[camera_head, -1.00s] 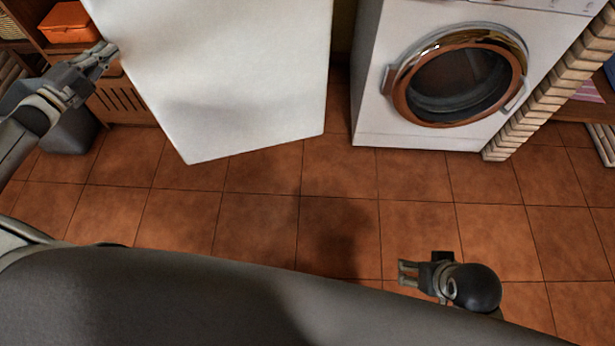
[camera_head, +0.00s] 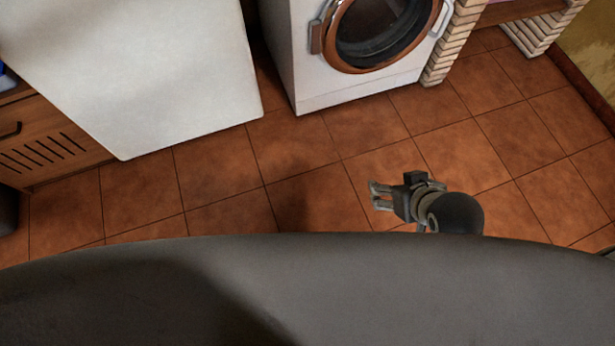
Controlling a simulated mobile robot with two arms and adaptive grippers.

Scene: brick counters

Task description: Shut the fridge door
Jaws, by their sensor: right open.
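The fridge (camera_head: 140,65) is the large plain white block at the upper left, standing on the tiled floor. Its top is cut off by the picture. No gap, handle or inside shows, so I cannot tell how far its door stands open. My right gripper (camera_head: 374,195) is open and empty above the floor at the right of centre, well apart from the fridge, with its fingers pointing left. My left gripper is out of the picture.
A white washing machine (camera_head: 300,85) with a round copper-rimmed window stands right of the fridge. A brick pillar (camera_head: 450,45) adjoins it. A wooden slatted cabinet (camera_head: 45,145) stands left of the fridge. The orange tiled floor (camera_head: 225,175) is clear in front.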

